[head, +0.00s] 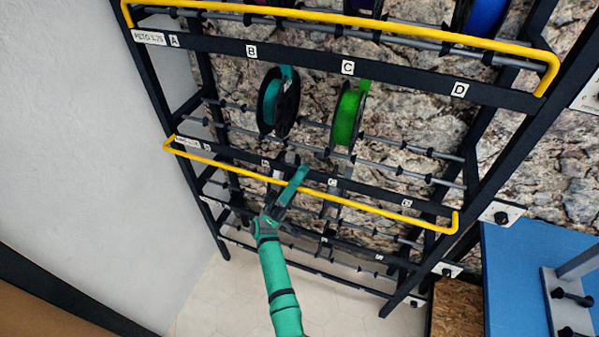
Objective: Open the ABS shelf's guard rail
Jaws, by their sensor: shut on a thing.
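My gripper (290,186) is at the yellow guard rail (385,211) of the lower labelled shelf, near the rail's middle, and is shut on it. The exact contact is partly hidden by the gripper. This rail runs in front of and below the shelf's dark front bar (232,157), its bent ends reaching up to the bar. The shelf's white label (187,143) is too small to read surely. A teal spool (278,103) and a green spool (346,116) stand on this shelf.
The upper shelf, labelled PETG (149,38), has its own yellow rail (400,31) above its front bar. A blue surface (525,285) with a metal bracket stands at the lower right. A plain wall (70,150) is at the left. Tiled floor shows below.

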